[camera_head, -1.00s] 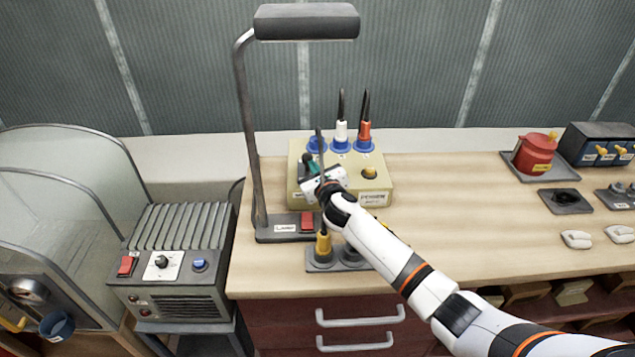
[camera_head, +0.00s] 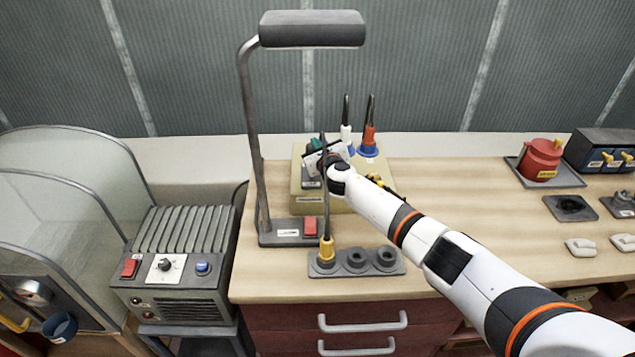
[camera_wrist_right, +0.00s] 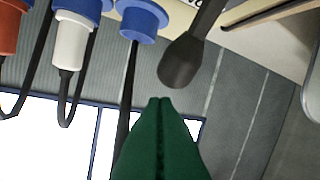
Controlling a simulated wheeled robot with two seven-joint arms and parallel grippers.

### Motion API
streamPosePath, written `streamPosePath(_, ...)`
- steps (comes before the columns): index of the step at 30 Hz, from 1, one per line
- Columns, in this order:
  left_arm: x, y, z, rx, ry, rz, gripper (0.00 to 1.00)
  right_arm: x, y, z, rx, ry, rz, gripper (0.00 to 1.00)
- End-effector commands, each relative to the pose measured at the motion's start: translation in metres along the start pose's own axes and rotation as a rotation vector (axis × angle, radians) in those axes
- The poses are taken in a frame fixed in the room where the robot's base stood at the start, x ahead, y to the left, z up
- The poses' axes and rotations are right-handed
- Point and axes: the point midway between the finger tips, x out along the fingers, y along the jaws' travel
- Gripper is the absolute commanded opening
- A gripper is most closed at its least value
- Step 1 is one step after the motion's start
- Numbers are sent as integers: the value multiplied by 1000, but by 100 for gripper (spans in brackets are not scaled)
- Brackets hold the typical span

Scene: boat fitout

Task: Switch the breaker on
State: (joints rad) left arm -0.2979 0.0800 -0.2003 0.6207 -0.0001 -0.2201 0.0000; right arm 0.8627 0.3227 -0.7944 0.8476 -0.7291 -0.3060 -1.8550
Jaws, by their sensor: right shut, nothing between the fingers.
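The beige power box (camera_head: 310,204) stands on the bench behind the lamp base. A dark block (camera_head: 309,182), perhaps the breaker, shows at the box's left front, partly hidden by my right gripper. My right gripper (camera_head: 315,146) is above the box's left part, with green fingertips. In the wrist view its green fingers (camera_wrist_right: 160,105) are pressed together and empty. A dark round-ended lever (camera_wrist_right: 184,62) is just beyond the fingertips, slightly right, apart from them in the picture. I cannot tell whether the breaker is on or off. My left gripper is out of view.
White (camera_head: 346,138) and orange (camera_head: 369,136) plugs sit in blue sockets on the box. A yellow plug (camera_head: 326,250) stands in a grey holder (camera_head: 357,271) in front. The lamp post (camera_head: 251,130) rises close left of my gripper.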

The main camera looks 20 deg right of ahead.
Motion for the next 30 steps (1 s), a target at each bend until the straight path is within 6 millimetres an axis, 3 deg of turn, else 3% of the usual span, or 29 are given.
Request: streamPosePath(30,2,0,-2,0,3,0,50,7,2,0,0,0,0,0)
